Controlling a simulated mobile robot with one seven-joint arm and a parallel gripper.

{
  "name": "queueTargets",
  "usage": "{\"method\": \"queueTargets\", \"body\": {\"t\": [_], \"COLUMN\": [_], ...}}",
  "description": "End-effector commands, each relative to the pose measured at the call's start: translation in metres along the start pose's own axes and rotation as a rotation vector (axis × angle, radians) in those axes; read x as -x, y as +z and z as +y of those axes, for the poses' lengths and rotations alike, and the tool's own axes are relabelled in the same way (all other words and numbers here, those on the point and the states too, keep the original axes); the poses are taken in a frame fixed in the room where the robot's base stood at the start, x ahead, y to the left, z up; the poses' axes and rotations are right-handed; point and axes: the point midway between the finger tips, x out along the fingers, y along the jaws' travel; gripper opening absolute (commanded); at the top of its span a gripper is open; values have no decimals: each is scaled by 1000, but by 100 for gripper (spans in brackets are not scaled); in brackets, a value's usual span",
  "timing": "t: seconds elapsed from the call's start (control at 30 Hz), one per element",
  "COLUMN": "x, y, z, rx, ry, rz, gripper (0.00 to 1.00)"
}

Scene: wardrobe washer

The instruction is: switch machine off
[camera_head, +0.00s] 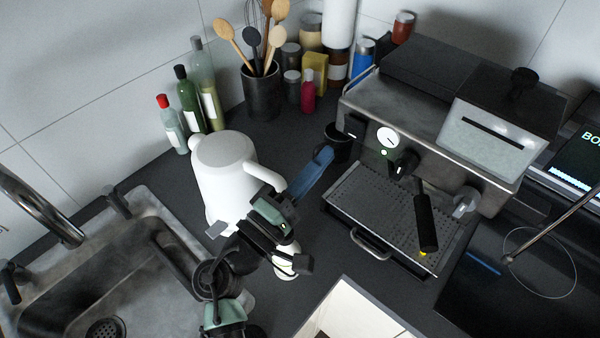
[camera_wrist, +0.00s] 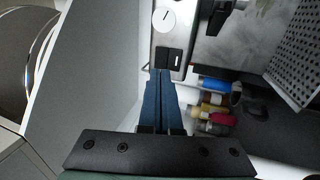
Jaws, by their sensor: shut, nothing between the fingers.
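The machine is a grey metal coffee machine (camera_head: 365,98) at the right of the head view. Its front carries a white round gauge (camera_head: 388,138) and a black switch panel (camera_head: 355,127) to the left of it. In the wrist view the black switch panel (camera_wrist: 168,58) has a small white mark and sits beside the gauge (camera_wrist: 163,20). My gripper (camera_head: 326,153) has blue fingers, shut and empty, pointing at the machine's front left. In the wrist view the fingertips (camera_wrist: 160,73) appear right at the panel's edge. I cannot tell whether they touch it.
A white kettle (camera_head: 222,165) stands behind my arm on the dark counter. A dark cup (camera_head: 340,142) is just beyond my fingertips. A portafilter handle (camera_head: 425,225) sticks out over the drip tray (camera_head: 375,205). Bottles (camera_head: 186,105) and a utensil pot (camera_head: 262,92) line the wall; a sink (camera_head: 60,290) is left.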

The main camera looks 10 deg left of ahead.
Motion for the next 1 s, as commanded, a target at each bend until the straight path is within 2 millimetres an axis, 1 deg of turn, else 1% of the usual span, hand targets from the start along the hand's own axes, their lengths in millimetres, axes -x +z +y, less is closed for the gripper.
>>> {"method": "queueTargets", "body": {"t": [0.03,0.1,0.2,0.3,0.5,0.8,0.9,1.0], "x": [-13,-26,-41,-51,-59,-59,-62,-63], "y": [0,0,0,0,0,0,0,0], "z": [4,4,4,2,0,-1,-2,0], "rx": [2,1,2,1,-1,-1,-1,0], "ry": [1,0,0,0,-1,0,1,-1], "rz": [-2,-2,-2,0,1,1,0,1], "gripper": [0,0,0,0,0,0,0,0]}}
